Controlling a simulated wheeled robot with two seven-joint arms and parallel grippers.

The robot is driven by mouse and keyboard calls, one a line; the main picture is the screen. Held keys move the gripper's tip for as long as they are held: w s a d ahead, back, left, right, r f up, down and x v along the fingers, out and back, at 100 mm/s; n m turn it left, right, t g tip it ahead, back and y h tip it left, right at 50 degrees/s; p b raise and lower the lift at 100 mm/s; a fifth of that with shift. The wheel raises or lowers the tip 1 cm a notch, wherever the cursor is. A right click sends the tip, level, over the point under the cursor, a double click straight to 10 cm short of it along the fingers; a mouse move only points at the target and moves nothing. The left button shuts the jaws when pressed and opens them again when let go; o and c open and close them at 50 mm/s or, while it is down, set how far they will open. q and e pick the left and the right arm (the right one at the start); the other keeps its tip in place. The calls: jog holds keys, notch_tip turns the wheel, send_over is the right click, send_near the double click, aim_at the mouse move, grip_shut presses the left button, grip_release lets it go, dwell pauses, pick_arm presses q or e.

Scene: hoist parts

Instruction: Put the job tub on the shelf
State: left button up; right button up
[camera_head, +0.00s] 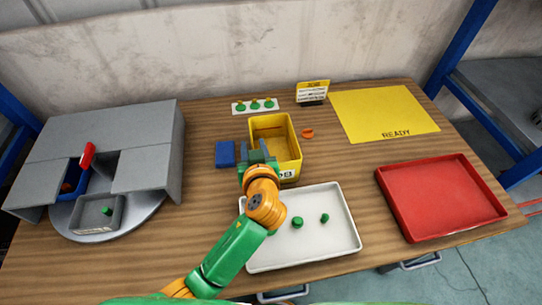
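The job tub (290,150) is a yellow open-topped bin with a white label on its near side, standing on the wooden table (350,165) behind the white tray. My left gripper (257,146) is at the tub's left near side, over its left wall. Its two fingers look apart, with a gap between them. The gripper hides part of the tub's near left side and of its inside. A grey shelf (510,90) between blue posts stands at the right edge. My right gripper is not in view.
A white tray (335,245) with green parts lies in front of the tub. A red tray (440,200) and a yellow READY mat (383,113) are to the right. A blue block (225,154) lies left of the tub. A grey housing (150,165) is at the left.

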pick_arm(q)
jog(key=shift+x, duration=1.2)
jog(key=shift+s, duration=0.15)
jog(key=shift+r, duration=0.1)
grip_shut()
